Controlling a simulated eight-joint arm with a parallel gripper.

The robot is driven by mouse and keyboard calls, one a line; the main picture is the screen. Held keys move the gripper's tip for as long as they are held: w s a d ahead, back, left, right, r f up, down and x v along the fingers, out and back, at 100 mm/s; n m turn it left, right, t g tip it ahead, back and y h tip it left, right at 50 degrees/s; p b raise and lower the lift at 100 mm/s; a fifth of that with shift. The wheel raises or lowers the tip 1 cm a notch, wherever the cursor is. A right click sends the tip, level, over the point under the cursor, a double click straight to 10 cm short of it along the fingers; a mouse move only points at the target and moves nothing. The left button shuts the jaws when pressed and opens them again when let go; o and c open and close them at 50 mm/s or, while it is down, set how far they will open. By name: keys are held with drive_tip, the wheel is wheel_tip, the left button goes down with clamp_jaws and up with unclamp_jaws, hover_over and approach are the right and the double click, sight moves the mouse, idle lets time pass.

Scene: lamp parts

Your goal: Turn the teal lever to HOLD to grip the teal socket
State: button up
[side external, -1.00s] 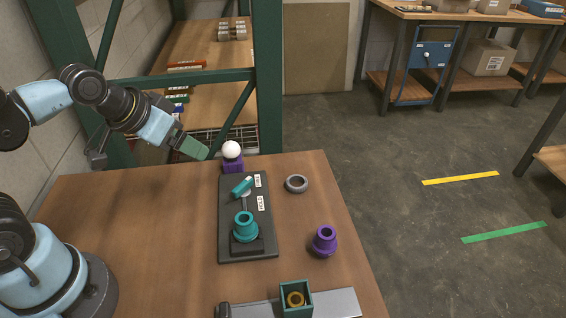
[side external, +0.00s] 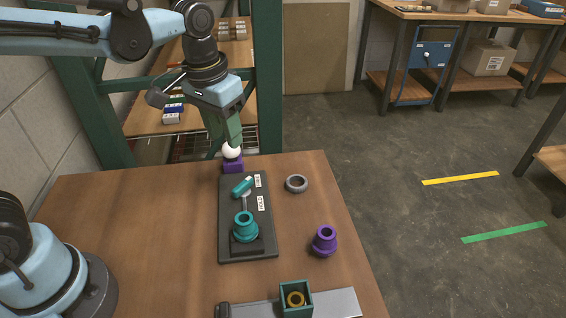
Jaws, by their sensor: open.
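The teal lever (side external: 243,186) sits on the upper part of a dark base plate (side external: 231,208), tilted, beside the upper of two white labels. The lower label reads HOLD (side external: 261,203); the upper label is too small to read surely. The teal socket (side external: 245,228) stands upright on the lower part of the same plate. My gripper (side external: 226,142) is open, pointing down at the table's far edge, beyond the lever. Its fingers are at the white ball (side external: 232,152) on a purple block (side external: 232,165); I cannot tell whether they touch it.
A grey ring (side external: 296,183) and a purple socket (side external: 324,241) stand right of the plate. A green rack post rises behind.

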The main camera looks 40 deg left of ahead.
sight(242, 184)
drive_tip(key=shift+g, duration=0.7)
drive_tip(key=f, duration=0.4)
drive_tip(key=w+d+f, duration=0.1)
drive_tip(key=f, duration=0.7)
drive_tip(key=shift+w+d+f, duration=0.25)
drive_tip(key=shift+f, duration=0.15)
clamp_jaws()
